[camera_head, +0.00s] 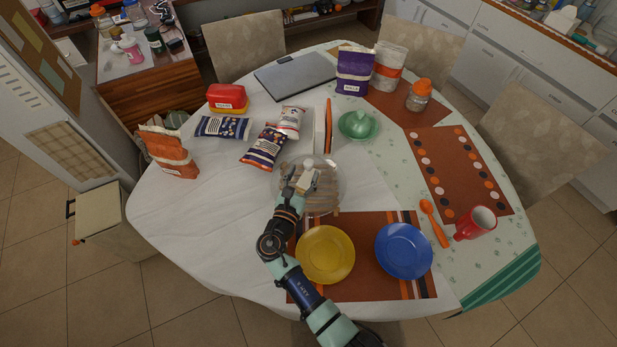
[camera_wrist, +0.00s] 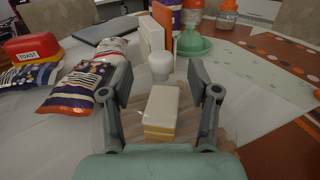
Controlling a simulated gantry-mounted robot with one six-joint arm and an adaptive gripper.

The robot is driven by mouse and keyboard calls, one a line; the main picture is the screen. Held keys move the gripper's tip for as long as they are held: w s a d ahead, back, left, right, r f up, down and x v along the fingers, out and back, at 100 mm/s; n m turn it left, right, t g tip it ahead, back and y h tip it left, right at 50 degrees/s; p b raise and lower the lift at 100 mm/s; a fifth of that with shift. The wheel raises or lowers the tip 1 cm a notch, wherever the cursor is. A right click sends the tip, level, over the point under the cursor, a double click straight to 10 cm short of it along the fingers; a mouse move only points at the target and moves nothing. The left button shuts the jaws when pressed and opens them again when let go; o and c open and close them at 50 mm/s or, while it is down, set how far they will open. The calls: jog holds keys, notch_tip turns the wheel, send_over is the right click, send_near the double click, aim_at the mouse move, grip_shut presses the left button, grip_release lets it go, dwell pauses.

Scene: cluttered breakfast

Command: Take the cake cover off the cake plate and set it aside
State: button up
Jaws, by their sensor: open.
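The clear cake cover (camera_head: 334,178) is a see-through dome with a white knob (camera_head: 308,163), near the middle of the table. The knob also shows in the wrist view (camera_wrist: 160,65), beyond my fingertips. Under the clear cover is a pale layered piece of cake (camera_wrist: 162,112) on the striped, wood-coloured cake plate (camera_head: 322,210). My gripper (camera_head: 301,180) is open above the plate, its fingers (camera_wrist: 160,82) apart with nothing held between them. The dome's edges are faint, so I cannot tell whether the fingers touch it. My arm hides part of the plate.
A yellow plate (camera_head: 325,255) and blue plate (camera_head: 403,251) lie in front. Snack bags (camera_head: 264,148) lie behind left, an upright box with an orange edge (camera_head: 328,125) and a green lidded dish (camera_head: 358,125) behind. The white cloth at left (camera_head: 200,220) is clear.

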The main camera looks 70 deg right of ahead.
aim_at(307, 166)
jog(key=shift+d+f, duration=0.1)
jog(key=shift+d, duration=0.4)
jog(key=d, duration=0.1)
jog(key=d+b, duration=0.1)
jog(key=d, duration=0.2)
jog(key=shift+w+d+b, duration=0.15)
jog(key=shift+w+b, duration=0.1)
jog(key=shift+b, duration=0.05)
jog(key=shift+c, duration=1)
grip_shut()
